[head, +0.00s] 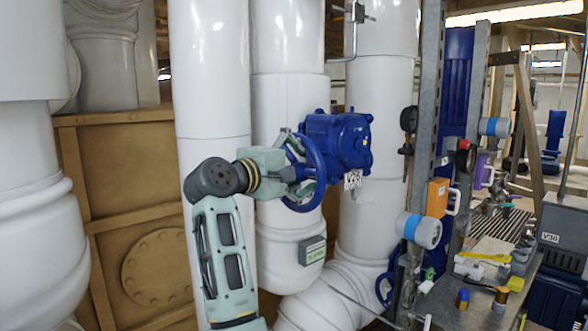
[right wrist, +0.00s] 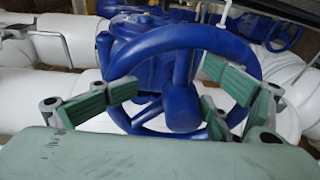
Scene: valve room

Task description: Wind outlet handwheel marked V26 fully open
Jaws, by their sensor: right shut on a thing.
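The blue handwheel (head: 318,165) sits on the left side of a blue valve body (head: 345,142), by the white vertical pipes. A small white tag (head: 353,180) hangs below the body; its marking is too small to read surely. My right gripper (head: 300,180) is shut on the handwheel at its near side. The right wrist view shows the wheel's rim (right wrist: 195,42), hub and spokes, with green finger pads to either side of the hub. Part of the rim is hidden behind the fingers. My left gripper is not in view.
A grey steel post (head: 425,130) stands right of the valve, carrying gauges and an orange box (head: 437,197). A bench (head: 455,300) with small items lies at the right, beside a grey cabinet marked V30 (head: 560,245). White pipes crowd the left and middle.

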